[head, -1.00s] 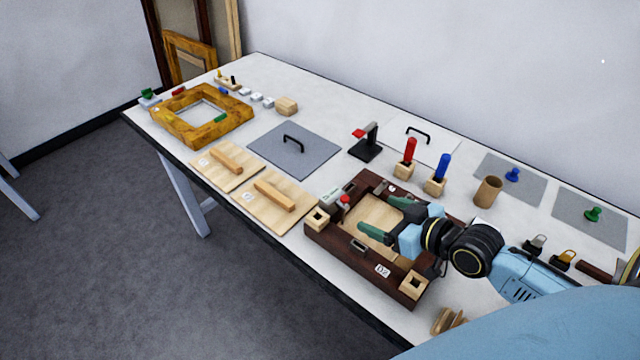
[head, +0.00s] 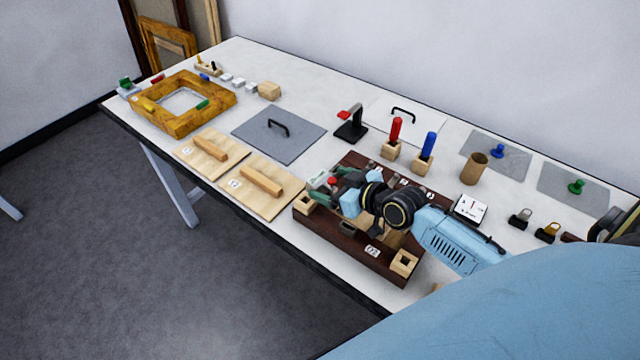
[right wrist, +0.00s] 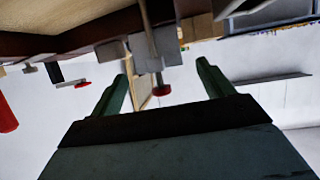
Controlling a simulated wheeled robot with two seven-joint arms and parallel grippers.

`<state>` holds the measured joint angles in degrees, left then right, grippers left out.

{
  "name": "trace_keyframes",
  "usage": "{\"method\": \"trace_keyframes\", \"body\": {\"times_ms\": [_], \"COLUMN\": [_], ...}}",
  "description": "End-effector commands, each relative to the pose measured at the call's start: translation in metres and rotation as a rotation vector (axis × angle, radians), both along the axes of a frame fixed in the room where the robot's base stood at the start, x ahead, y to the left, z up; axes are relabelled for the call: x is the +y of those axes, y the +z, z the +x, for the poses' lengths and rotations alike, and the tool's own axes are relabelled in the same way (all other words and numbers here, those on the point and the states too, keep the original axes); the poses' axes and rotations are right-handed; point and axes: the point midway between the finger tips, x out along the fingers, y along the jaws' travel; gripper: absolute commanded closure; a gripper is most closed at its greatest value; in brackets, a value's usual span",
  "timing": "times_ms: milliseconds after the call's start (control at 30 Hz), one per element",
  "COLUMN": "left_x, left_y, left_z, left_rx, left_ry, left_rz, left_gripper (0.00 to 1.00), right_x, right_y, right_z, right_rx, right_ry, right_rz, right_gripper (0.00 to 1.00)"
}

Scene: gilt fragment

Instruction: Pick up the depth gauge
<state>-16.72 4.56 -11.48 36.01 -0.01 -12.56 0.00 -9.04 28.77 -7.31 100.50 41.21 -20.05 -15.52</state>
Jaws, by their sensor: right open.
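A small pale and grey piece with a red knob, which looks like the depth gauge (head: 333,181), is at the far left corner of the dark wooden frame (head: 300,218). In the right wrist view the gauge (right wrist: 158,62) shows as a grey block with a thin rod and a red tip, between the fingers in the picture. My right gripper (head: 324,190) is open, its green fingers at the gauge; I cannot tell whether they touch it. The arm hides much of the frame's inside. My left gripper is not in view.
A red handle (head: 395,131) and a blue handle (head: 428,146) stand in wooden blocks behind the frame. A black stand (head: 351,126) is further back. Wooden boards (head: 267,200) lie left of the frame, near the table's front edge. A white card (head: 470,207) is behind my arm.

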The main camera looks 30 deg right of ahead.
Motion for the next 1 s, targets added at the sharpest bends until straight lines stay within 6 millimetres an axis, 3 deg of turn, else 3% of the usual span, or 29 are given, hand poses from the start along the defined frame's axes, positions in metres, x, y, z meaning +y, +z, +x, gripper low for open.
{"method": "trace_keyframes", "body": {"times_ms": [133,433,867,1000], "left_x": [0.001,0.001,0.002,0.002], "left_y": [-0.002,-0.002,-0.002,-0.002], "left_z": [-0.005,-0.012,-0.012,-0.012], "left_rx": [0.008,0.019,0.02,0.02], "left_ry": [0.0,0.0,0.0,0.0], "left_rz": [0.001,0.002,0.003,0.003], "left_gripper": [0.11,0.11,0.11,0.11], "right_x": [0.004,0.005,0.005,0.005], "right_y": [-0.007,-0.008,-0.007,-0.007], "right_z": [0.015,0.019,0.019,0.019], "right_rx": [-0.001,-0.001,-0.002,-0.002], "right_ry": [-0.001,-0.001,-0.001,-0.001], "right_rz": [0.001,0.0,0.0,0.0], "right_gripper": [0.2,0.2,0.75,0.75]}}
